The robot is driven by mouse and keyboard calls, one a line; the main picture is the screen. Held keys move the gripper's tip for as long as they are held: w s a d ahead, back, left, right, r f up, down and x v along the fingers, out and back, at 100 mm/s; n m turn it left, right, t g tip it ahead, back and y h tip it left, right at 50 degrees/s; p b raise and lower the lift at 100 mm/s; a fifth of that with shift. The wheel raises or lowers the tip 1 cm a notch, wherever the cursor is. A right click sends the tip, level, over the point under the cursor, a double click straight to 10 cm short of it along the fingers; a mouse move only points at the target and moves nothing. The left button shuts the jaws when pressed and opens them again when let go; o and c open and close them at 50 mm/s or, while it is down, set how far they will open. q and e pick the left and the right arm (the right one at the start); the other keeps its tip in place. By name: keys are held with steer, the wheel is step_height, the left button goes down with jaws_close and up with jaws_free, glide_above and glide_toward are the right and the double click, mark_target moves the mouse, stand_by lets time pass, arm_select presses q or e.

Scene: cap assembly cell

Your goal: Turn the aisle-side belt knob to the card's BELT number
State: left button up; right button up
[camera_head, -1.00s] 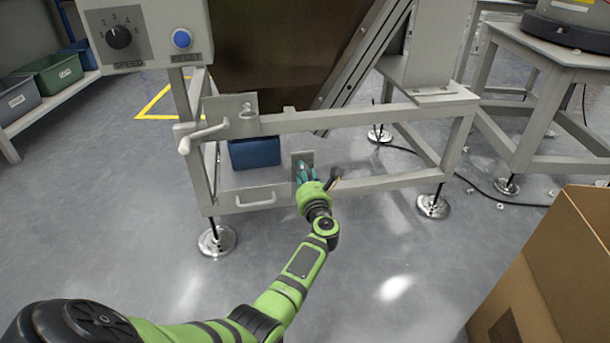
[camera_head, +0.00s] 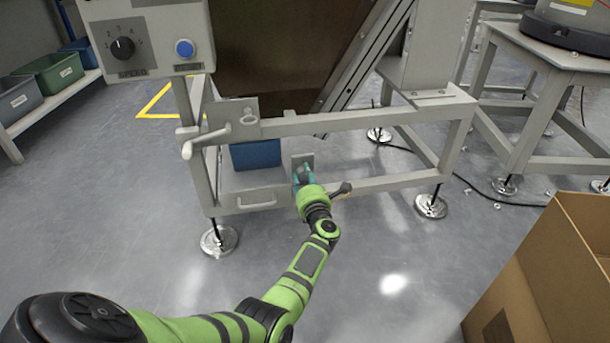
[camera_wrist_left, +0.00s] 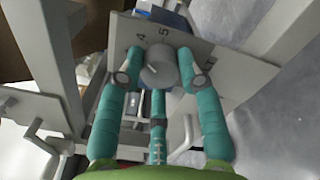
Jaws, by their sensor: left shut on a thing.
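The belt knob (camera_wrist_left: 158,70) is a round grey knob on a small plate (camera_wrist_left: 222,55). The plate carries the numbers 4 and 5 at its upper side in the left wrist view. Other markings are partly hidden by the fingers. My left gripper (camera_wrist_left: 160,62) has teal fingers on both sides of the knob and is shut on it. I cannot read for sure which number the knob points at. In the head view my left gripper (camera_head: 304,178) is at the plate (camera_head: 303,160) on the lower frame of the machine. My right gripper is out of view. No card shows.
The panel above has a black SPEED knob (camera_head: 122,48) and a blue button (camera_head: 184,48). A crank handle (camera_head: 205,138) sticks out at the left of the frame. A blue bin (camera_head: 256,153) sits behind the rail. A cardboard box (camera_head: 545,270) stands at right.

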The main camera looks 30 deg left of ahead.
arm_select(q)
steer(key=shift+w+r+m, duration=0.1)
steer(key=shift+r+m, duration=0.05)
steer(key=shift+m, duration=0.55)
steer(key=o, duration=1.1)
steer(key=shift+o, duration=0.2)
step_height(320, 180, up, 10)
